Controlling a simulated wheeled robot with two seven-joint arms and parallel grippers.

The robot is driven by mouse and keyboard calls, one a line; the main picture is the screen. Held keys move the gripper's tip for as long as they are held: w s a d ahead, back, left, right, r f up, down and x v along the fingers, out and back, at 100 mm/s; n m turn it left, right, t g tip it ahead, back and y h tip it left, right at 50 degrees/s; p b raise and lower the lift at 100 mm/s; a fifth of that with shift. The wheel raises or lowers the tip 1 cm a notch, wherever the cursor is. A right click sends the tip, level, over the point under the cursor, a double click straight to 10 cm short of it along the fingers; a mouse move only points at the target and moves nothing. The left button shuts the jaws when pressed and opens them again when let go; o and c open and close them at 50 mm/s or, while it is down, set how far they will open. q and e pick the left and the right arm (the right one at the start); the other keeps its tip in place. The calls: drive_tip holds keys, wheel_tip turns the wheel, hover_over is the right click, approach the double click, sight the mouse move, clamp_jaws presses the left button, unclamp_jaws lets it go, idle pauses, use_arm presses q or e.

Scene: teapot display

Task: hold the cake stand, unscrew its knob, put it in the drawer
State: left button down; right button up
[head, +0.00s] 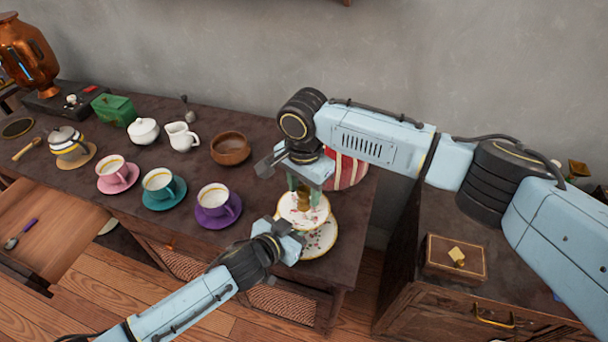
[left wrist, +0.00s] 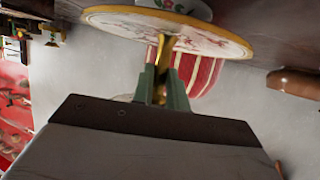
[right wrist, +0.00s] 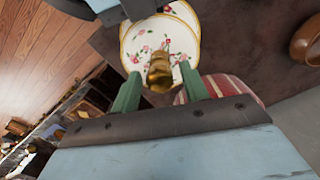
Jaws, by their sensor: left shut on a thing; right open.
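The cake stand (head: 321,242) has two white, gold-rimmed floral plates and stands near the table's right end. My left gripper (head: 296,238) is shut on its gold post between the plates; the left wrist view shows the post (left wrist: 160,92) between green fingers. My right gripper (head: 306,190) is above the stand, pointing down. In the right wrist view its open fingers stand on either side of the gold knob (right wrist: 158,72), with gaps visible. The knob is mostly hidden in the head view. An open wooden drawer (head: 60,215) at the left holds a purple-handled spoon.
Purple (head: 214,218), teal (head: 163,202) and pink (head: 117,186) saucers with cups line the table's front. A wooden bowl (head: 230,149) and a red-striped thing (head: 345,172) sit behind. A cabinet (head: 470,300) with a small box on it stands right.

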drive_tip(key=shift+f, duration=0.65)
